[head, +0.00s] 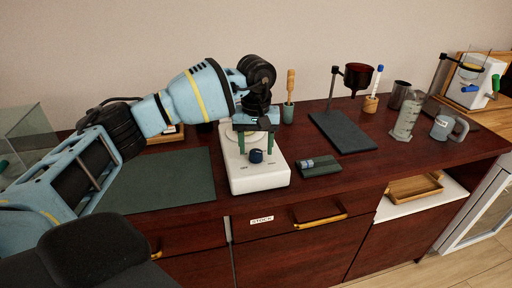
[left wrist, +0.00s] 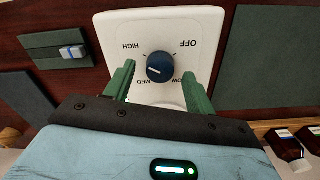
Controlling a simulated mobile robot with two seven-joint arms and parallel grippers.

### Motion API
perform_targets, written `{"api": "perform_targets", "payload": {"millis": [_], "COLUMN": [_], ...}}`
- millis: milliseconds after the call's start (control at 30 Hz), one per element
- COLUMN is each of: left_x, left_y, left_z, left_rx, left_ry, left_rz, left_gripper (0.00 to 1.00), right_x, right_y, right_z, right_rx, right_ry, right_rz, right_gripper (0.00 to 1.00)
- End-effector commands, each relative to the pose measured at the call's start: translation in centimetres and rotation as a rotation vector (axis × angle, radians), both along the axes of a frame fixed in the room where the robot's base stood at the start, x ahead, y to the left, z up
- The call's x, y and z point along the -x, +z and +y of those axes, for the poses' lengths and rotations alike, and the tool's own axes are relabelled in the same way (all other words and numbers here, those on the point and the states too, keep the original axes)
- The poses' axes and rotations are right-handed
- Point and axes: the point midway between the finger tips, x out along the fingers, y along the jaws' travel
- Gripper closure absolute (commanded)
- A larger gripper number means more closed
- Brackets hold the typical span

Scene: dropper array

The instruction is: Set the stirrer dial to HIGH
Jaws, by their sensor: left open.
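The white stirrer (head: 260,180) stands on the dark red worktop, with a dark blue dial (head: 256,155) on its front panel. In the left wrist view the dial (left wrist: 160,67) is ringed by the upside-down labels OFF, LOW, MED and HIGH. A pale mark on the knob points toward the lower left, seemingly near MED; its exact setting is hard to tell. My left gripper (head: 257,148) is open, pointing down over the panel. Its green fingers (left wrist: 158,72) lie on either side of the dial, apart from it. My right gripper is out of view.
A dark mat (head: 175,180) lies left of the stirrer. A small dark pad (head: 320,170) with a blue-and-white piece sits close at its right. A stand with a dark funnel (head: 357,77) and a glass cylinder (head: 405,118) are farther right.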

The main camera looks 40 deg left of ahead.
Motion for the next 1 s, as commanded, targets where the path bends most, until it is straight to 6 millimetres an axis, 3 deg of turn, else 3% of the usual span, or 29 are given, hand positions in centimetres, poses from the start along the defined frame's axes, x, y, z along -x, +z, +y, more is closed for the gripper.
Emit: {"api": "perform_targets", "payload": {"millis": [200, 433, 1000], "left_x": [-0.1, 0.0, 0.0], "left_y": [3.6, 6.3, 6.8], "left_z": [0.0, 0.0, 0.0], "left_rx": [0.000, 0.000, -0.001], "left_ry": [0.000, 0.000, 0.000], "left_rz": [-0.004, -0.001, -0.001], "left_gripper": [0.45, 0.45, 0.45], "right_x": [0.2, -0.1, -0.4], "right_y": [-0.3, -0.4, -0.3], "right_z": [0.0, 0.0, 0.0], "right_rx": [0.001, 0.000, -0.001], "right_ry": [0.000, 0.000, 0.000], "right_rz": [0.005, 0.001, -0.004], "right_gripper": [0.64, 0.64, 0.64]}}
